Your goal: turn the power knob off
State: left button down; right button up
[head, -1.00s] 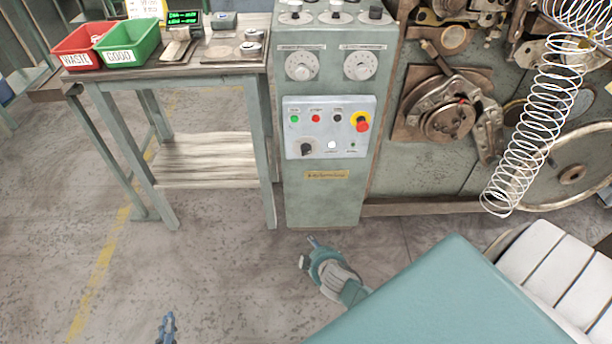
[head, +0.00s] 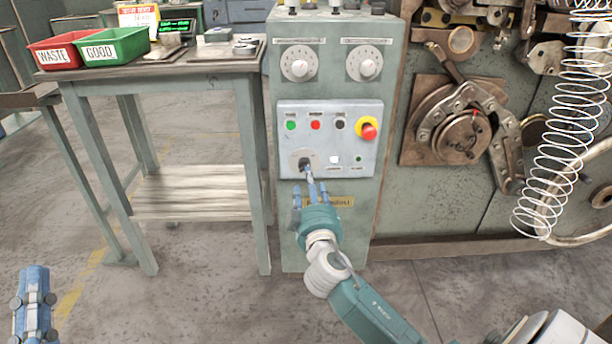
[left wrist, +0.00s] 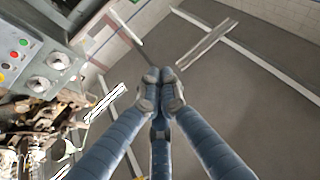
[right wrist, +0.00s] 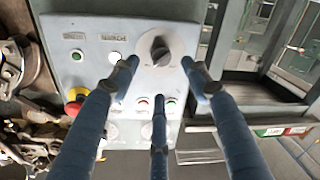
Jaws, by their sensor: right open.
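The power knob (head: 302,163) is a black knob on a round grey plate at the lower left of the light control panel (head: 352,112). It shows well in the right wrist view (right wrist: 159,49). My right gripper (head: 309,184) is just in front of and below the knob. In the right wrist view its fingers (right wrist: 160,78) are spread and empty, two on either side and one below the knob. Contact cannot be told. My left gripper (head: 33,303) is at the lower left, far from the panel. Its fingertips (left wrist: 161,82) meet with nothing between them.
A red and yellow emergency button (head: 367,130) and several small buttons share the panel. Two dials (head: 299,64) are above. A table (head: 160,68) with red and green bins stands left. A wire spring (head: 562,130) hangs right. Floor in front is open.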

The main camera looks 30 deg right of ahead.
aim_at(304, 166)
pick_arm(q)
jog(key=s+r+t+h+b, duration=0.1)
jog(key=s+r+t, duration=0.2)
jog(key=s+r, duration=0.2)
jog(key=shift+a+r+t, duration=0.35)
jog(key=shift+t, duration=0.05)
pick_arm(e)
jog(key=x, duration=0.7)
jog(key=shift+w, duration=0.3)
jog(key=shift+d+f, duration=0.1)
jog(key=shift+c, duration=0.2)
pick_arm(q)
jog(key=shift+w, duration=0.1)
pick_arm(e)
jog(key=c, duration=1.1)
